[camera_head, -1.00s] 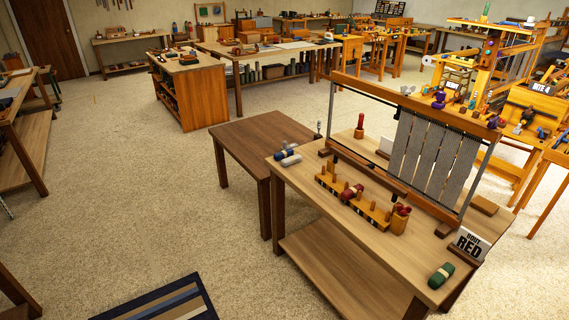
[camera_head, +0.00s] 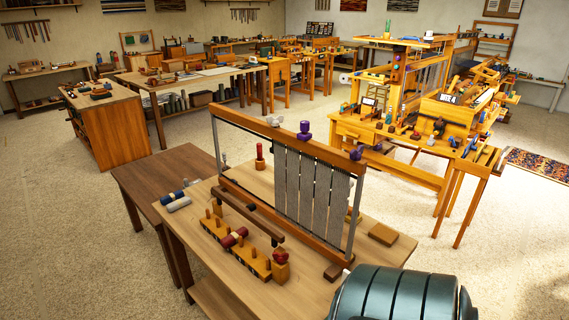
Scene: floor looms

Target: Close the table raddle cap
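A wooden table loom (camera_head: 289,143) stands upright on the worktable (camera_head: 375,240), with grey warp strips (camera_head: 312,188) hanging from its top bar. In front of the loom lies a long yellowish block with upright pegs (camera_head: 247,257), which looks like the raddle. A dark red bundle (camera_head: 234,237) lies against it. A brown bar (camera_head: 250,214) runs behind the pegs. I cannot tell which piece is the raddle cap or how it sits. Neither gripper is in view. The table's near right corner is hidden.
A lower dark table (camera_head: 160,180) adjoins the worktable on the left. Blue and grey rolls (camera_head: 176,200) lie at the worktable's left edge. A large yellow loom bench (camera_head: 400,150) stands behind right. Open carpet (camera_head: 60,230) lies at left.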

